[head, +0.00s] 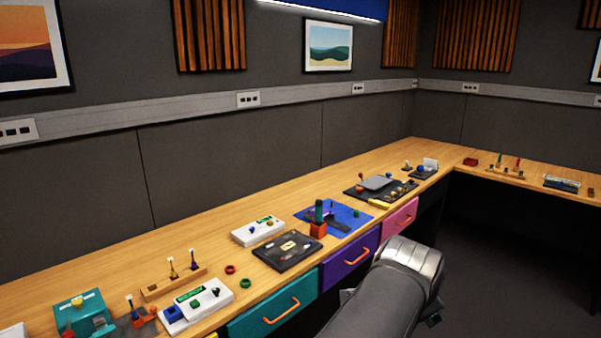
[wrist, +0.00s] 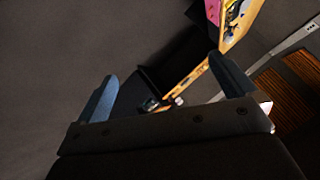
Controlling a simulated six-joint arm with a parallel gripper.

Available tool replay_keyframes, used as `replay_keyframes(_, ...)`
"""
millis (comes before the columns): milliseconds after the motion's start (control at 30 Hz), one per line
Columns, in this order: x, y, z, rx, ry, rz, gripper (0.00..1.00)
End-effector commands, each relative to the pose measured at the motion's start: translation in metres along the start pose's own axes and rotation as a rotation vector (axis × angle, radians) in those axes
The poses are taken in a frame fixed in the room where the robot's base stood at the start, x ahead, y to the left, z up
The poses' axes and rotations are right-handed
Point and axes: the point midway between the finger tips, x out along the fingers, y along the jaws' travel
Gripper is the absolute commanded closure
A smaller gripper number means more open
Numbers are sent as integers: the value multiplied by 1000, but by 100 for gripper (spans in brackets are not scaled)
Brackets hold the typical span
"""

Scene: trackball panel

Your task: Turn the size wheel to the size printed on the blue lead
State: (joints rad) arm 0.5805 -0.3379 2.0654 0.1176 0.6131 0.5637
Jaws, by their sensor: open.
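I cannot make out the size wheel or a blue lead with a printed size for certain; the panels on the bench are too small to read. The candidates in the head view are a dark panel with small parts (head: 276,259), a white box with a green display (head: 244,238) and a second white box with a green display (head: 215,307). My gripper shows in the wrist view (wrist: 165,88) with its two blue-grey fingers wide apart and nothing between them. It is off the bench front, away from the panels.
A long wooden bench (head: 110,282) runs along the wall and turns a corner. Teal (head: 254,319), purple (head: 338,276) and pink (head: 388,232) drawers are shut beneath it. An orange block with green on top (head: 318,230) stands near a blue mat (head: 355,214). The floor in front is open.

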Motion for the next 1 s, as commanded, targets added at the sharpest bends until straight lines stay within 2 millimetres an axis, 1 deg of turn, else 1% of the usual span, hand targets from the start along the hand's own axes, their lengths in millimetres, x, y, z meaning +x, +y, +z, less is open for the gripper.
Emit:
replay_keyframes(633, 0, 0, 0, 0, 0, -1, 0)
replay_keyframes(733, 4, -5, 2, -2, -14, -11, 0)
replay_keyframes(767, 6, -8, 3, -2, -24, -19, 0)
replay_keyframes(867, 21, -31, 13, -12, -88, -71, 0)
replay_keyframes(933, 34, -58, 27, -30, -156, -125, 0)
replay_keyframes(967, 40, -73, 36, -43, -192, -149, 0)
replay_keyframes(1000, 47, -92, 48, -64, -237, -177, 0)
